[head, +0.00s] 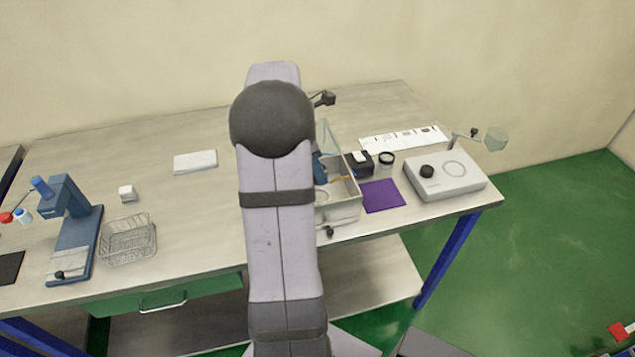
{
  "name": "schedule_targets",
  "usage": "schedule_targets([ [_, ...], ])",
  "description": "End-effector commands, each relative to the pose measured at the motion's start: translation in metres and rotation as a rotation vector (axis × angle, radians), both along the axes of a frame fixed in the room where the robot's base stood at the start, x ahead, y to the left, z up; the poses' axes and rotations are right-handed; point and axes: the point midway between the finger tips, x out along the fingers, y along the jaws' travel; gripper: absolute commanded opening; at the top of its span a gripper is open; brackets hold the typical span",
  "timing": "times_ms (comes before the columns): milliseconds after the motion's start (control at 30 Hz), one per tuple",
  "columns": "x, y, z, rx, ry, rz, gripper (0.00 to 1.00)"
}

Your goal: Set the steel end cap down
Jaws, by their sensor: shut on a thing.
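I cannot make out the steel end cap in the head view. My own arm rises through the middle of the picture and covers the part of the bench behind it. My gripper is not visible, so its hold and its place relative to the cap cannot be seen. A grey open box (340,214) stands right beside my arm, partly hidden by it. A clear panel stands up at its back, and something blue shows inside at its left, half covered by my arm.
Right of the box are a small black device (360,167), a dark round jar (386,160), a purple mat (383,197) and a white machine (447,180). Left are a wire basket (128,240), a blue press (74,228), a white cube (127,193) and a white pad (195,161).

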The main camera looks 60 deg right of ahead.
Motion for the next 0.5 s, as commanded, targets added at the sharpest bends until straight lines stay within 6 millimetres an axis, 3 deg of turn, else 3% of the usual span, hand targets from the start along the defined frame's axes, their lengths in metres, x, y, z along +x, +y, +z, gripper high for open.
schedule_targets([
  [200, 0.0, 0.0, 0.025, -0.002, -0.002, 0.0, 0.0],
  [500, 0.0, 0.0, 0.032, 0.0, 0.0, -0.002, 0.0],
])
